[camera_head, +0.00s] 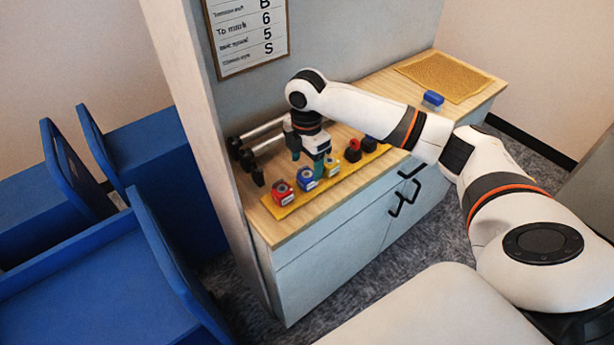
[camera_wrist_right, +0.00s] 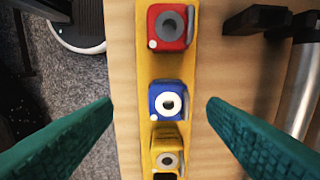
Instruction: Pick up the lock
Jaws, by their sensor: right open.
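My right gripper (camera_head: 308,162) is open and empty, with teal fingers pointing down over the yellow strip (camera_head: 292,199) on the wooden counter. In the right wrist view the fingers of this gripper (camera_wrist_right: 160,108) stand on either side of a blue block (camera_wrist_right: 167,100) with a white ring, apart from it. The blue block also shows in the head view (camera_head: 306,180). A red block (camera_wrist_right: 167,27) and a yellow block (camera_wrist_right: 167,153) sit on the strip on either side of it. I cannot tell which piece is the lock. My left gripper is not in view.
Dark and red blocks (camera_head: 354,150) stand farther along the strip. Metal rollers (camera_head: 262,133) with black ends lie behind it by the wall. A blue item (camera_head: 433,98) and a tan mat (camera_head: 443,76) are at the counter's far right. Blue bins (camera_head: 90,270) stand left.

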